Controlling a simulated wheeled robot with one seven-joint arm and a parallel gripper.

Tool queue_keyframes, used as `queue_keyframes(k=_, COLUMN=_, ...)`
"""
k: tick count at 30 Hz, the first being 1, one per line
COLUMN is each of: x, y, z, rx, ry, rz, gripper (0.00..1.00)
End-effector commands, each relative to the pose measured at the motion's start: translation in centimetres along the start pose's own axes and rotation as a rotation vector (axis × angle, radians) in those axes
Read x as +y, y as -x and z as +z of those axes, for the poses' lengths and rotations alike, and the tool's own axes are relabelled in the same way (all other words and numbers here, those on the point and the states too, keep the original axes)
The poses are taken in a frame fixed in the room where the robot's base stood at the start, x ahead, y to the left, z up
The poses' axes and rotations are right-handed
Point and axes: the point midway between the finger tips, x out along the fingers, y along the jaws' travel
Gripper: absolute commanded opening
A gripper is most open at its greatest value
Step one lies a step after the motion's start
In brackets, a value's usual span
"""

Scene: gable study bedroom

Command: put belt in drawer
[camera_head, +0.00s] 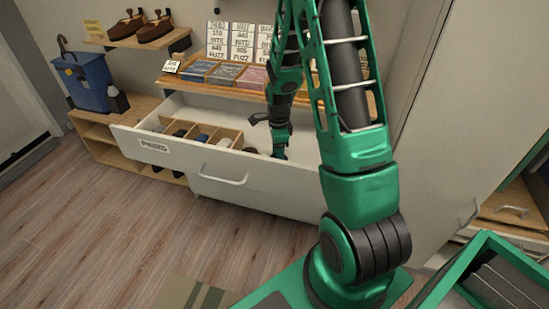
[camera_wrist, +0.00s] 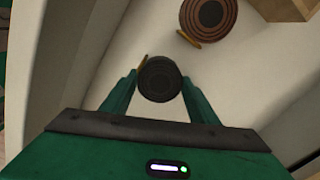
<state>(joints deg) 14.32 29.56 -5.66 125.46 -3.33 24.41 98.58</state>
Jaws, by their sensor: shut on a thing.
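The white drawer (camera_head: 265,180) is pulled open. In the wrist view, its pale floor (camera_wrist: 120,45) lies below my gripper (camera_wrist: 160,85). My gripper is shut on a dark, round coil, the rolled belt (camera_wrist: 160,79), held between its two fingers. In the head view, my gripper (camera_head: 280,150) reaches down inside the right part of the drawer, and the held belt is too small to make out. I cannot tell whether the belt touches the drawer floor. A brown ringed coil (camera_wrist: 208,14) lies on the drawer floor, apart from the held one.
A wooden block edge (camera_wrist: 287,8) shows at the wrist view's top right. Above the drawer is a shelf with coloured trays (camera_head: 226,74). A blue bag (camera_head: 88,82) stands at left.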

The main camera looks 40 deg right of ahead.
Motion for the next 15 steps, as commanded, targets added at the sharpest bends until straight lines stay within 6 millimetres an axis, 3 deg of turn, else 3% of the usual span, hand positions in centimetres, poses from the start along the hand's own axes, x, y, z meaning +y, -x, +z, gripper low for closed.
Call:
queue_keyframes(k=4, x=0.0, y=-0.17, z=0.01, rx=0.0, ry=0.0, rz=0.001, gripper=0.28)
queue_keyframes(k=5, x=0.0, y=-0.21, z=0.0, rx=0.0, ry=0.0, rz=0.001, gripper=0.57)
queue_keyframes(k=7, x=0.0, y=-0.18, z=0.01, rx=0.0, ry=0.0, rz=0.0, gripper=0.73)
queue_keyframes(k=15, x=-0.01, y=-0.15, z=0.03, rx=0.0, ry=0.001, rz=0.0, gripper=0.73)
